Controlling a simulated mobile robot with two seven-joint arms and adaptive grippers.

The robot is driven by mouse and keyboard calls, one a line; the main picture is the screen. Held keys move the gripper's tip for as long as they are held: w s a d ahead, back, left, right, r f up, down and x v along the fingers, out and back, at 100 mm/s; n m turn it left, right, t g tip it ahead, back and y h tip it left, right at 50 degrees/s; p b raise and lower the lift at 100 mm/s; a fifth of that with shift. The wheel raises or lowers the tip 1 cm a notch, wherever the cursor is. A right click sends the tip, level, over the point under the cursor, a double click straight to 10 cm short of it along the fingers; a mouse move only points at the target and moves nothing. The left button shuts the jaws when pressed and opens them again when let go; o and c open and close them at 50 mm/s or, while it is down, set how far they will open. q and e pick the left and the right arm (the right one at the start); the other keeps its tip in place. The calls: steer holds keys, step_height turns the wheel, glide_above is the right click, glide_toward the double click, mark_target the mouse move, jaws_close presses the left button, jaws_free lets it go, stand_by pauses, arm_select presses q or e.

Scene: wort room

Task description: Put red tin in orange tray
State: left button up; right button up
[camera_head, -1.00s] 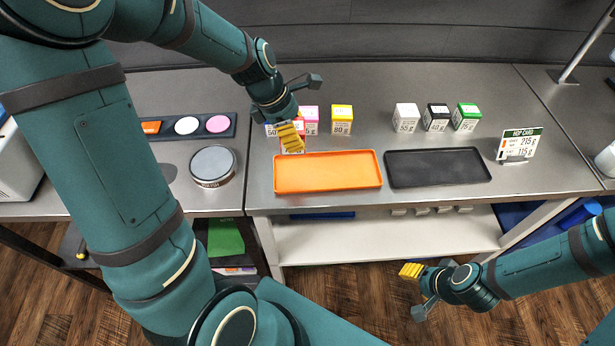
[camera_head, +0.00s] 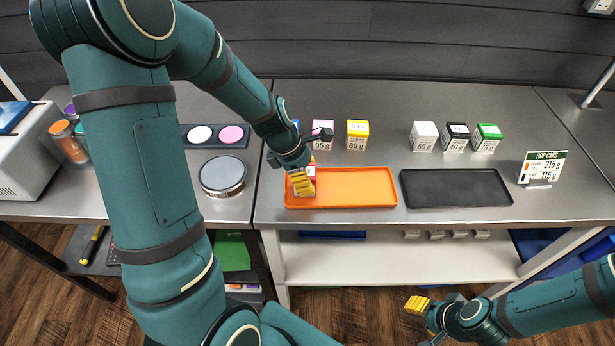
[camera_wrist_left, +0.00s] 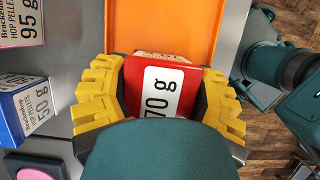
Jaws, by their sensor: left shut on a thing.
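The red tin (camera_wrist_left: 183,92), with a white label reading 70 g, is between the yellow fingers of my left gripper (camera_wrist_left: 160,100) in the left wrist view. The gripper is shut on it. In the head view the red tin (camera_head: 311,173) is partly hidden by my left gripper (camera_head: 302,182). It is at the left end of the orange tray (camera_head: 362,205); I cannot tell whether it touches the tray floor. The orange tray also shows in the wrist view (camera_wrist_left: 165,25). My right gripper (camera_head: 418,305) is low in front of the table, apart from everything; its finger opening is unclear.
A black tray (camera_head: 455,188) lies right of the orange one. Behind stand pink (camera_head: 322,134), yellow (camera_head: 357,134), white (camera_head: 424,136), black (camera_head: 456,137) and green (camera_head: 486,138) tins and a blue tin (camera_wrist_left: 22,110). A hop card (camera_head: 541,168) stands at right. A round scale (camera_head: 222,175) is left.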

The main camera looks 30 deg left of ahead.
arm_select(q)
steer(key=shift+r, duration=0.1)
steer(key=o, duration=1.3)
steer(key=shift+o, duration=0.2)
steer(key=shift+r, duration=0.1)
steer(key=p+v, duration=0.3)
steer(key=v, duration=0.9)
steer(key=shift+s, duration=0.15)
